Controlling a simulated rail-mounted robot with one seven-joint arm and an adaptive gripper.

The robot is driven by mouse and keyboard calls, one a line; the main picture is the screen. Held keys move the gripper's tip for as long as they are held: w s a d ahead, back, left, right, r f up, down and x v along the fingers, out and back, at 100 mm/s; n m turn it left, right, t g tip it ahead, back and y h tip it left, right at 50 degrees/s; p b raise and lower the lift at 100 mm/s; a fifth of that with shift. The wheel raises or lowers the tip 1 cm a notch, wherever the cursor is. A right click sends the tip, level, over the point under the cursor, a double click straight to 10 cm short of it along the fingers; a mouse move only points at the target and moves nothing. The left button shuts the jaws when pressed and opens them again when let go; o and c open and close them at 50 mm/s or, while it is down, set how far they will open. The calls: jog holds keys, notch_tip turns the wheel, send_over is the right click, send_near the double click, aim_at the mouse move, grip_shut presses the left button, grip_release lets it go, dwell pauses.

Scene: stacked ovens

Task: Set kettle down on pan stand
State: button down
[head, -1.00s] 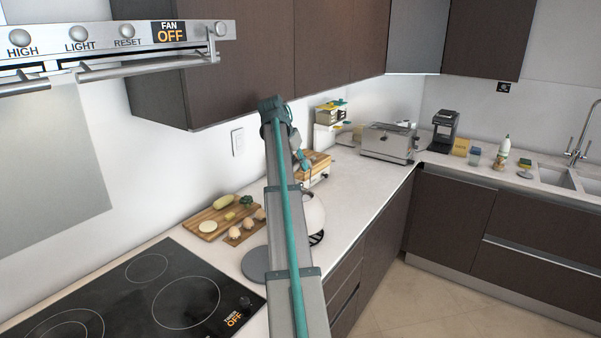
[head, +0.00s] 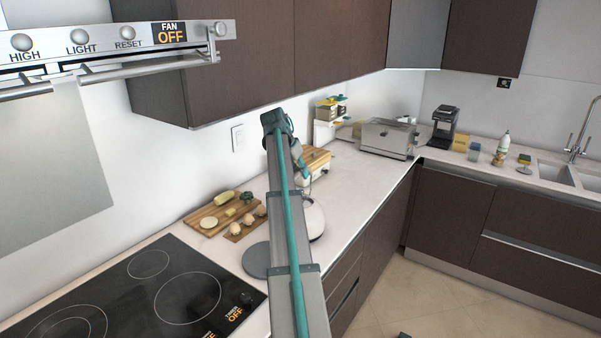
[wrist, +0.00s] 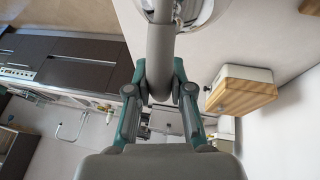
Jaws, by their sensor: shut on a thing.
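The white, rounded kettle (head: 313,219) is on the right of my arm in the head view, partly hidden by it. My gripper (wrist: 160,88) is shut on the kettle's thick grey handle (wrist: 160,62) in the wrist view. The kettle's shiny body (wrist: 203,12) shows at that view's top edge. A thin dark edge shows under the kettle in the head view. It may be the pan stand, but I cannot tell whether the kettle touches it. A flat grey disc (head: 257,261) lies left of my arm, partly covered by it.
The black cooktop (head: 150,295) is at the front left. Boards with vegetables and eggs (head: 222,212) lie behind the disc. A wooden-lidded box (head: 317,159) and a toaster (head: 388,138) stand farther back. The counter (head: 360,185) before the toaster is clear.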

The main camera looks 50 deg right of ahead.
jog(key=c, duration=1)
grip_release()
jog(key=shift+c, duration=0.2)
jog(key=b+v, duration=0.3)
jog(key=v, duration=0.9)
jog(key=p+x, duration=0.3)
jog(key=x, duration=0.9)
jog(key=shift+r, duration=0.85)
